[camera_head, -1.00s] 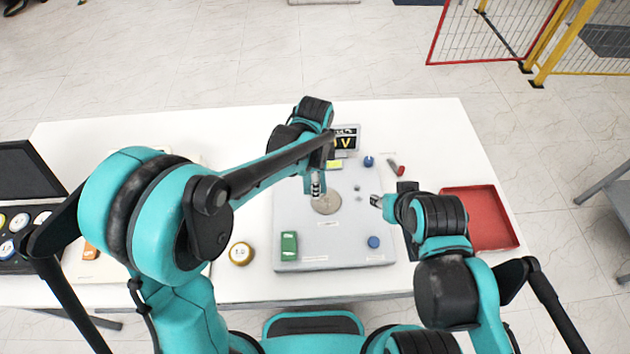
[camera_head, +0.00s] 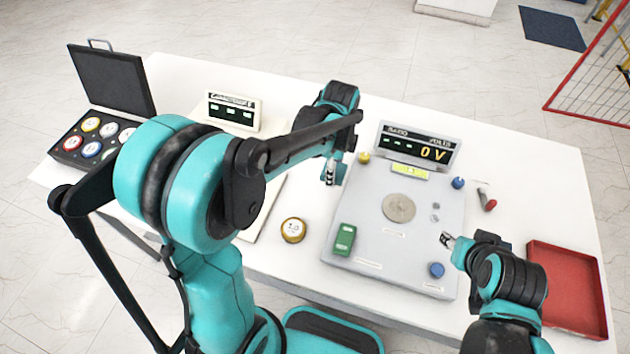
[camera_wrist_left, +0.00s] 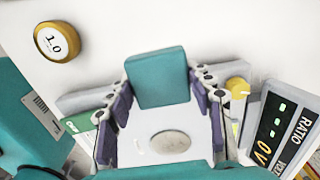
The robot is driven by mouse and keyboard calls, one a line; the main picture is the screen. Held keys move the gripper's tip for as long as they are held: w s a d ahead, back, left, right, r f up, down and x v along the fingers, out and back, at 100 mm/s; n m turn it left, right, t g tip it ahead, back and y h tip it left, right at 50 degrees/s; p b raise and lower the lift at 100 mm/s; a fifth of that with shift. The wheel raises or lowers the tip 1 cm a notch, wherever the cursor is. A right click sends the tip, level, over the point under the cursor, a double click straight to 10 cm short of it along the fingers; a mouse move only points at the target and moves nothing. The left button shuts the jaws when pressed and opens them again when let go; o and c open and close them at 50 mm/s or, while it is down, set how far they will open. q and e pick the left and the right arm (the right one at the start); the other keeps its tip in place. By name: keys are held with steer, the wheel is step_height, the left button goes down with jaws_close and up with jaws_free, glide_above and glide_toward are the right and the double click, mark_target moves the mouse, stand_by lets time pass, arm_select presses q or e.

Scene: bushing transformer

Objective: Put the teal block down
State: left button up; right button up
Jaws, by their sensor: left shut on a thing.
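The teal block (camera_wrist_left: 158,77) is held between the fingers of my left gripper (camera_wrist_left: 158,95), which is shut on it. In the head view my left gripper (camera_head: 331,172) hangs over the left edge of the grey test panel (camera_head: 385,250), apart from the round metal disc (camera_head: 399,207) on that panel. Little of the block can be made out there. My right gripper (camera_head: 447,240) is over the right part of the panel, with no object seen in it; its finger gap is too small to judge.
A display (camera_head: 418,147) reading 0 V stands behind the panel. A green block (camera_head: 344,239) sits on the panel's left front, with a yellow-rimmed 1.0 disc (camera_head: 293,230) left of it. A red tray (camera_head: 567,290) is at right. An open black case (camera_head: 95,135) is at far left.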

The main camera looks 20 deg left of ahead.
arm_select(q)
steer(key=b, duration=0.1)
glide_above(314, 183)
step_height(314, 183, down, 4)
step_height(314, 183, down, 3)
steer(key=shift+f+b, duration=0.15)
steer(key=shift+b, duration=0.7)
arm_select(e)
step_height(314, 183, down, 3)
steer(key=shift+f, duration=0.1)
arm_select(q)
steer(key=shift+f, duration=0.3)
